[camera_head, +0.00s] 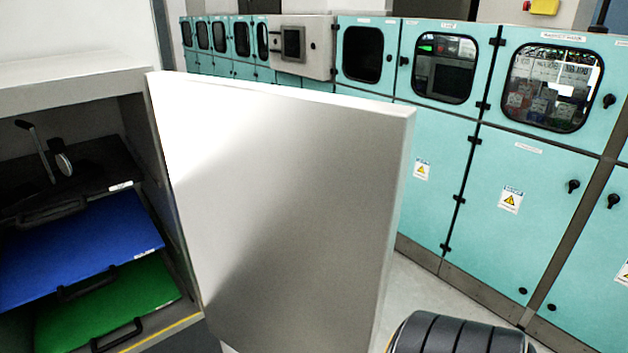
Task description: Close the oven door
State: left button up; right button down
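The oven door (275,190) is a plain light-grey panel in the middle of the view. It stands open, hinged on the right side of the oven's opening and swung out to the right. The oven (70,78) is a white cabinet at the left with its inside exposed. A dark rounded ribbed part of mine shows at the bottom right, in front of the door's lower right. No gripper fingers show, so neither gripper can be placed against the door.
Inside the cabinet are a black tray (95,172), a blue tray (80,245) and a green tray (110,305), each with a black handle. Teal control cabinets (520,190) line the back and right. Grey floor (415,295) shows between the door and the cabinets.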

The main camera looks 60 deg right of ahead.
aim_at(288, 201)
jog(key=k+l, duration=0.1)
jog(key=l, duration=0.25)
jog(key=k+l+u, duration=0.15)
jog(key=l, duration=0.6)
jog(key=k+l+u, duration=0.1)
jog(key=l, duration=0.25)
jog(key=k+l+u, duration=0.1)
jog(key=l, duration=0.25)
jog(key=k, duration=0.05)
